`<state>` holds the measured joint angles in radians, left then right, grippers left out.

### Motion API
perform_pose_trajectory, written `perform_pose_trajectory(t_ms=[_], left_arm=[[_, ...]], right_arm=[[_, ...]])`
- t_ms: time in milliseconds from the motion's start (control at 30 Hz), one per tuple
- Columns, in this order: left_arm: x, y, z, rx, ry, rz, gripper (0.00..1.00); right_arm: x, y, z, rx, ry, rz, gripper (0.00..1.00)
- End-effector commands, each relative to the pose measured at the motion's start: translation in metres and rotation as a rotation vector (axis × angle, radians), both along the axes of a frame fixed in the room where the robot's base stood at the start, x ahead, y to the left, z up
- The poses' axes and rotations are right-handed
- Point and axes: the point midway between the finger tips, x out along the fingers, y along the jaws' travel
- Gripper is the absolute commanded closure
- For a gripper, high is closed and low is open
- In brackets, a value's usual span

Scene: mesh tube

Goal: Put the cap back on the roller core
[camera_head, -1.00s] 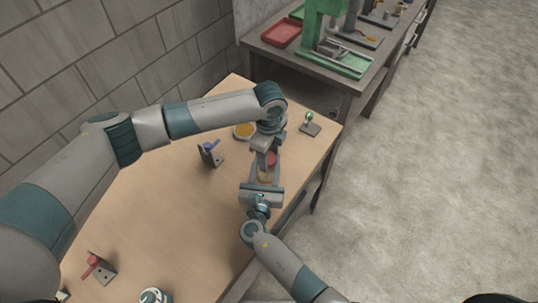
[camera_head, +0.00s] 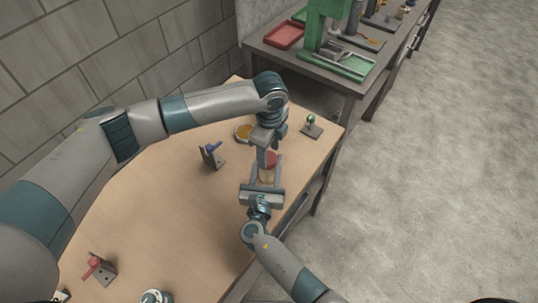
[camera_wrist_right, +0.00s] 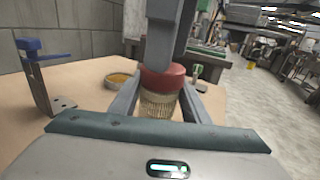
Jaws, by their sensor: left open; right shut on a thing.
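The roller core is a mesh tube (camera_wrist_right: 158,105), held upright between the fingers of my right gripper (camera_head: 267,170). That gripper is shut on it. The red cap (camera_wrist_right: 162,77) sits on top of the tube in the right wrist view; how firmly it is seated I cannot tell. It also shows in the head view (camera_head: 271,158). My left gripper (camera_head: 265,152) points down from above, right at the cap, with its jaws open. Its grey finger (camera_wrist_right: 166,40) hides part of the cap in the wrist view.
A blue-handled bracket (camera_head: 211,157) and a round dish with yellow contents (camera_head: 243,132) stand on the wooden table (camera_head: 180,215). A small green-knobbed stand (camera_head: 311,128) is at the far right edge. A red-handled bracket (camera_head: 99,269) is near. Mid-table is clear.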

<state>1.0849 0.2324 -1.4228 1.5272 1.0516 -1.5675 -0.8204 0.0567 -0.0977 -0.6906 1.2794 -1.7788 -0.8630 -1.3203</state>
Motion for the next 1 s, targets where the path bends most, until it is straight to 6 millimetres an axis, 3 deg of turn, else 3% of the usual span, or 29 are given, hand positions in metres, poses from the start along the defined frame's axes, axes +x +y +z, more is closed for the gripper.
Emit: perform_pose_trajectory(t_ms=[267,433,1000], left_arm=[[-0.0006,-0.0016,0.004,-0.003,0.0,-0.002,0.5],[-0.0006,-0.0021,0.0043,-0.004,0.0,-0.003,0.88],[-0.0004,-0.0025,0.0004,-0.005,-0.001,-0.003,0.88]], right_arm=[[-0.0005,-0.0005,-0.0017,0.0,0.003,0.001,0.98],[-0.0006,-0.0006,-0.0022,0.0,0.004,0.001,0.98],[-0.0007,-0.0007,-0.0026,0.0,0.005,0.001,0.98]])
